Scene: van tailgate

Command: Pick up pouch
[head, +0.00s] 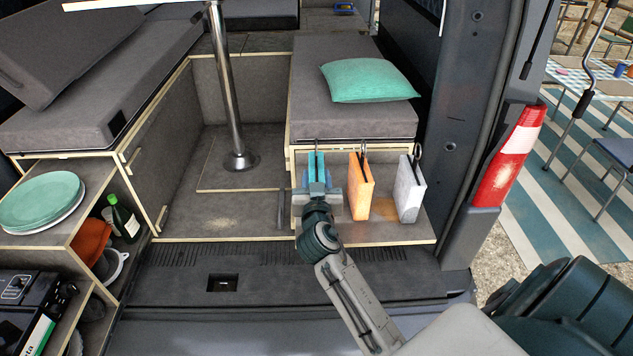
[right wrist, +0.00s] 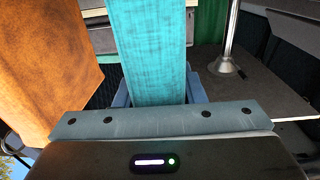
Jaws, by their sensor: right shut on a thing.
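Three pouches hang in a row from hooks under the edge of the right bench: a teal pouch (head: 317,164), an orange pouch (head: 360,190) and a white pouch (head: 410,190). My right gripper (head: 317,187) is shut on the teal pouch, which stays upright just below its hook. In the right wrist view the teal pouch (right wrist: 148,50) stands between the fingers, and the orange pouch (right wrist: 45,65) is close on the left. The fingers partly hide the teal pouch's lower part. I cannot tell whether its loop is still on the hook. My left gripper is not in view.
A teal cushion (head: 368,80) lies on the right bench (head: 310,95). A metal table post (head: 228,95) stands on the floor left of the pouches. Plates (head: 40,200) and a bottle (head: 123,217) are on the left unit. The van's side pillar is to the right.

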